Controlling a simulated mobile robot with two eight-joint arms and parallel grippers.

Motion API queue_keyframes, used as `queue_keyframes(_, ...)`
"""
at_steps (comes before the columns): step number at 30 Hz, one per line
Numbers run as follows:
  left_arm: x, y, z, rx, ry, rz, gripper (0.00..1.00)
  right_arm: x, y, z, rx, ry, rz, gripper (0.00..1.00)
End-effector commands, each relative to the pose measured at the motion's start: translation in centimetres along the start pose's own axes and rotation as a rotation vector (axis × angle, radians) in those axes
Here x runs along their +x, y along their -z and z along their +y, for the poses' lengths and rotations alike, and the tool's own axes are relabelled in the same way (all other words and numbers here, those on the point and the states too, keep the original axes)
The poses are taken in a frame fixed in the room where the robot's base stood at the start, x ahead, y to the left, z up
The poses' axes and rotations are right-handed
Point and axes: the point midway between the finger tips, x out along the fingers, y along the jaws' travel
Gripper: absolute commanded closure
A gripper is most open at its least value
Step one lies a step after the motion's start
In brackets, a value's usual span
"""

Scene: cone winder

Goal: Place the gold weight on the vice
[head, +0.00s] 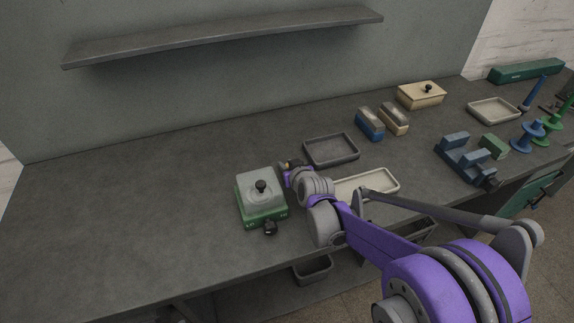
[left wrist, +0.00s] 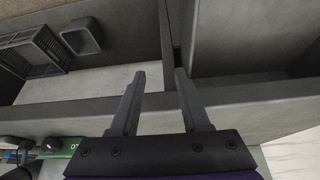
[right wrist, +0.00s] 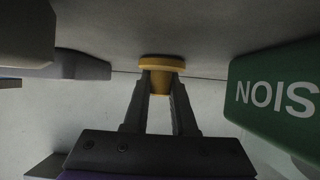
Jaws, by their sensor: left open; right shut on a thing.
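The gold weight (right wrist: 162,64) is between the fingertips of my right gripper (right wrist: 160,80), which is shut on it. The fingers hide part of the weight. In the head view my right gripper (head: 292,166) is low over the bench, just right of the green machine; the weight is too small there to make out clearly. The blue vice (head: 466,160) stands on the bench far to the right, apart from the gripper. My left gripper (left wrist: 160,78) is open and empty in the left wrist view; it does not show in the head view.
A dark tray (head: 331,161) and a cream tray (head: 378,183) lie toward the vice. The bench's left side (head: 130,210) is clear.

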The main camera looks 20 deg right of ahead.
Motion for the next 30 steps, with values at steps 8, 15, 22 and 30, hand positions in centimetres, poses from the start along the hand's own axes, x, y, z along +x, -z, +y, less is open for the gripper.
queue_keyframes(8, 0.2, -0.1, 0.0, 0.000, 0.000, -0.001, 0.54, 0.1, -0.2, 0.0, 0.000, 0.000, 0.000, 0.46)
queue_keyframes(15, 0.1, -0.1, 0.0, 0.000, 0.000, -0.001, 0.54, 0.1, -0.2, 0.0, 0.000, 0.000, 0.000, 0.46)
queue_keyframes(22, -0.2, 0.1, 0.0, 0.000, 0.000, 0.001, 0.54, -1.6, 0.1, 0.0, 0.001, 0.000, 0.000, 0.46)
queue_keyframes(30, -0.6, 0.4, 0.0, 0.000, 0.000, 0.002, 0.54, -7.2, 0.1, 0.1, 0.001, -0.001, 0.000, 0.46)
